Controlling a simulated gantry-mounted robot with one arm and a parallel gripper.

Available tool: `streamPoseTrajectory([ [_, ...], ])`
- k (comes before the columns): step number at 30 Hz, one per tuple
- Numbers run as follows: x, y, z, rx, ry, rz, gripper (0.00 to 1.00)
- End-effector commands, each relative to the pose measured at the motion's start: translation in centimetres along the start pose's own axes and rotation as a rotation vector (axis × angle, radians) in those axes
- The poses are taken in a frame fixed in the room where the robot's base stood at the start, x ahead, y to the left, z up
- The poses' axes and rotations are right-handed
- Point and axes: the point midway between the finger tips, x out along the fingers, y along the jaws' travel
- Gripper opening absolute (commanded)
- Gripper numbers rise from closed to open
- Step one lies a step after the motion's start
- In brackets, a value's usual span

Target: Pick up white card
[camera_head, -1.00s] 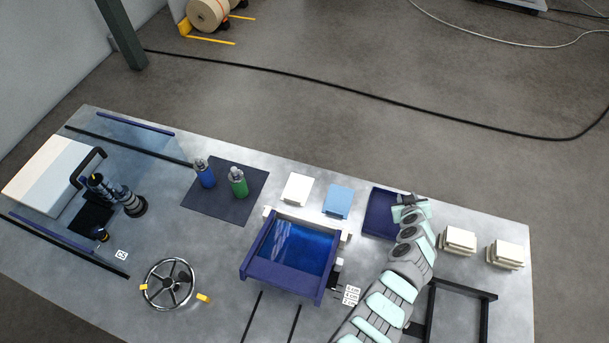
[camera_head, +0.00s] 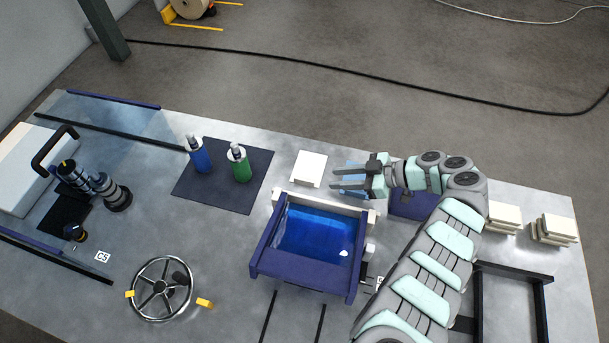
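The white card (camera_head: 310,168) is a small white stack or block lying on the metal table, behind the blue-windowed box and right of the dark mat. My gripper (camera_head: 334,178) is just right of the white card, fingers pointing left toward it. The two fingers are apart with a gap between them, and nothing shows between them. I cannot tell its exact height above the table. The blue card (camera_head: 352,170) lies beneath the gripper and is partly hidden by it.
A navy box with a blue window (camera_head: 317,240) stands in front of the card. A blue bottle (camera_head: 199,156) and a green bottle (camera_head: 240,166) stand on the dark mat (camera_head: 207,195). Cream stacks (camera_head: 505,217) sit at right. A navy tray (camera_head: 410,206) is partly behind my arm.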

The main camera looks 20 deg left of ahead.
Motion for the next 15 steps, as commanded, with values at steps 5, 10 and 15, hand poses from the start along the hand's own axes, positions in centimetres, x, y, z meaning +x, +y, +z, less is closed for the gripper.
streamPoseTrajectory([
  [5,2.5,-0.1,-0.2,-0.003,0.002,-0.004,0.31],
  [10,4.9,0.0,-0.1,0.000,0.000,-0.001,0.31],
  [15,6.1,0.1,0.0,0.000,-0.001,0.000,0.31],
])
